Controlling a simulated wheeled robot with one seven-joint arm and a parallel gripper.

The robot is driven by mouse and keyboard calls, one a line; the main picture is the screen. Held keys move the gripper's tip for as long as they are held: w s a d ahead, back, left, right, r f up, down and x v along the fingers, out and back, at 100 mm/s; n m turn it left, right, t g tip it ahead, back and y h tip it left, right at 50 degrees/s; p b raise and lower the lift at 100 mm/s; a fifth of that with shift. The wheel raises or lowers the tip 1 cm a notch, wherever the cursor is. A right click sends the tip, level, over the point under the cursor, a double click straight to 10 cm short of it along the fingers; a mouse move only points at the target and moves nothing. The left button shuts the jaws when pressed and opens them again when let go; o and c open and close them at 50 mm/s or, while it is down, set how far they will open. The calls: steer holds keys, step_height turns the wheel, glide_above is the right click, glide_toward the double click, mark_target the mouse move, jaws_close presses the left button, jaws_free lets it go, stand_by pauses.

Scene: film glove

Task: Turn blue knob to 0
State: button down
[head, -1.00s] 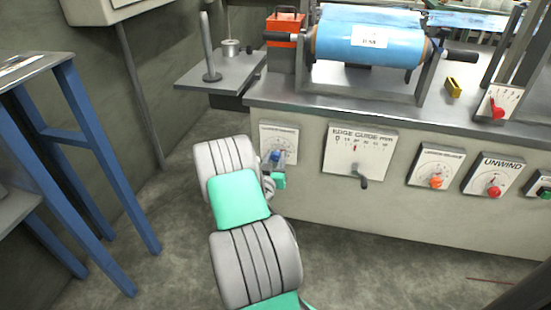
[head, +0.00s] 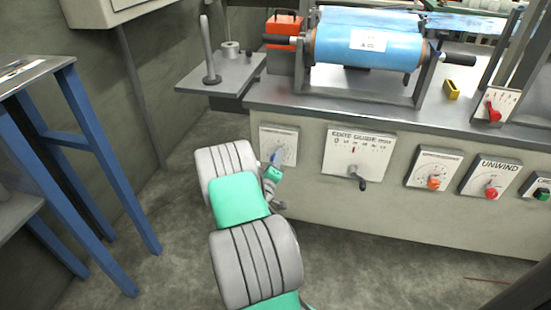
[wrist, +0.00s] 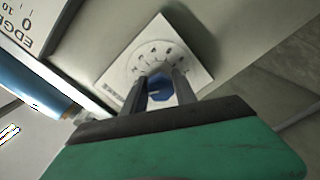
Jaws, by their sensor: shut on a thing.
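The blue knob (head: 273,156) is on a white dial plate (head: 291,140) at the left end of the machine's front panel. In the wrist view the blue knob (wrist: 160,93) sits between the two dark fingers of my gripper (wrist: 161,90), and the fingers are shut on it. The dial plate (wrist: 192,62) carries an arc of marks above the knob, too blurred and tilted to read. In the head view my gripper (head: 272,165) reaches the knob from below. The knob's exact setting cannot be read.
An edge guide panel (head: 357,150) with a dark crank (head: 360,183) is to the right. Beyond it are an orange knob (head: 433,183) and a red knob (head: 492,193). A blue film roll (head: 340,45) lies above. A blue-legged table (head: 88,120) stands at left.

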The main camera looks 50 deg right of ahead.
steer(key=n+p, duration=0.2)
steer(key=n, duration=0.4)
steer(key=shift+s, duration=0.1)
stand_by(0.4)
steer(key=c, duration=1)
jaws_free()
steer(key=v, duration=0.7)
steer(key=shift+a, duration=0.4)
steer(key=shift+s, duration=0.15)
